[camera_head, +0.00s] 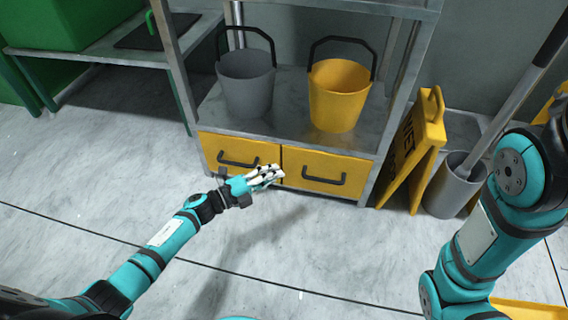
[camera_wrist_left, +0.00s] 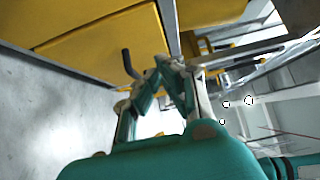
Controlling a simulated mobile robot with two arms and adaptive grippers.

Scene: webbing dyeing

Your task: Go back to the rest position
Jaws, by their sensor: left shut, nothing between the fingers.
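My left gripper (camera_head: 268,176) is shut and empty in the head view. It is in front of the yellow drawers, near the gap between the left drawer (camera_head: 225,150) and the right drawer (camera_head: 312,184). Whether it touches a drawer front is unclear. In the left wrist view the left gripper's fingertips (camera_wrist_left: 170,64) meet, close to a dark handle and a yellow panel (camera_wrist_left: 105,45). My right arm (camera_head: 490,225) shows at the right of the head view, but its gripper is out of the picture.
A grey bucket (camera_head: 246,88) and a yellow bucket (camera_head: 338,100) stand on the shelf (camera_head: 290,122) above the drawers. A yellow wet-floor sign (camera_head: 412,150) and a grey holder (camera_head: 456,186) stand right of it. The floor (camera_head: 90,170) at left is clear.

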